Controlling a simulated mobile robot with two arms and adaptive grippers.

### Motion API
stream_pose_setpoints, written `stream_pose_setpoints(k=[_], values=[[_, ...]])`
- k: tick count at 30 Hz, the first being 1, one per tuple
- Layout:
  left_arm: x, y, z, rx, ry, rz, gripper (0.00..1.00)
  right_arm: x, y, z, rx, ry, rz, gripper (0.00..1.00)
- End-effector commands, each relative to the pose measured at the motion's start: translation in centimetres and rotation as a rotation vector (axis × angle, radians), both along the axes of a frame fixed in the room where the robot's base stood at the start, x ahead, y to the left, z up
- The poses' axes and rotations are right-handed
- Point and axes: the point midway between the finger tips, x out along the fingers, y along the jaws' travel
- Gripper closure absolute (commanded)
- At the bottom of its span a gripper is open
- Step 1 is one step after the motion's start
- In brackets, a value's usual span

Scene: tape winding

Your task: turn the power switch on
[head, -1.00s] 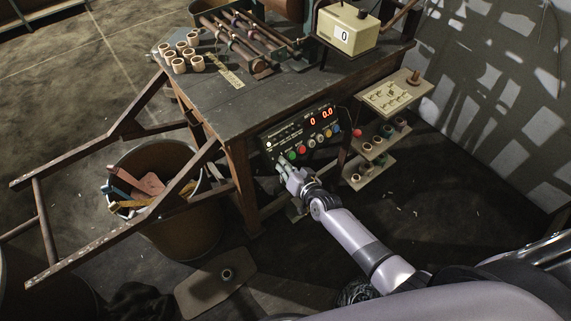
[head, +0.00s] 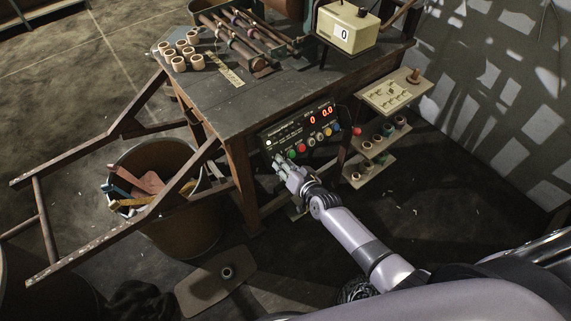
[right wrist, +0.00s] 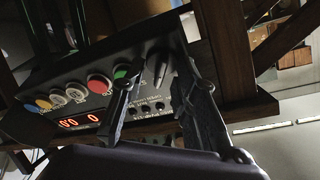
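The control panel (head: 318,122) is a dark box under the front edge of the workbench, with lit red digits and a row of coloured buttons. In the right wrist view the panel (right wrist: 60,102) appears upside down. A dark knob (right wrist: 158,63), apparently the power switch, sits at the end of the row beside the green button (right wrist: 121,72). My right gripper (head: 277,161) is at the panel's lower left corner. In the right wrist view its two fingers (right wrist: 158,75) are apart, with the knob between their tips. Contact cannot be told. My left gripper is out of view.
A barrel (head: 185,225) with tools stands left of the bench. A wooden frame (head: 125,125) leans out from the bench's left side. Small shelves (head: 372,168) with spools are right of the panel. The workbench top (head: 225,105) is above.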

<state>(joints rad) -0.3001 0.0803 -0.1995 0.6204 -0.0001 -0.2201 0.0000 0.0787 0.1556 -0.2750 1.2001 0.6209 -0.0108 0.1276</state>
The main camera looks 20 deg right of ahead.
Motion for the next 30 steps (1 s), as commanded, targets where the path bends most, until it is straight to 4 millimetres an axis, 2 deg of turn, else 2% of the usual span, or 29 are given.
stream_pose_setpoints(k=[8, 11, 21, 25, 30], values=[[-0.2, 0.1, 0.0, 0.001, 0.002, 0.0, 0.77, -0.7, -0.1, 0.2, 0.001, -0.001, 0.0, 0.72], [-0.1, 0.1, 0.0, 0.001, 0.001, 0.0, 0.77, -2.0, -0.4, 0.6, 0.0, 0.001, 0.001, 0.72], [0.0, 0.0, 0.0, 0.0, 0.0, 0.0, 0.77, -8.3, -1.8, 2.9, 0.0, 0.001, 0.0, 0.72], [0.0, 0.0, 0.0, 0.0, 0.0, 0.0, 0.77, -10.0, -2.1, 3.5, -0.001, 0.001, 0.001, 0.72], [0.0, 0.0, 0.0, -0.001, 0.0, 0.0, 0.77, -11.0, -2.4, 4.0, -0.001, 0.001, 0.0, 0.72]])
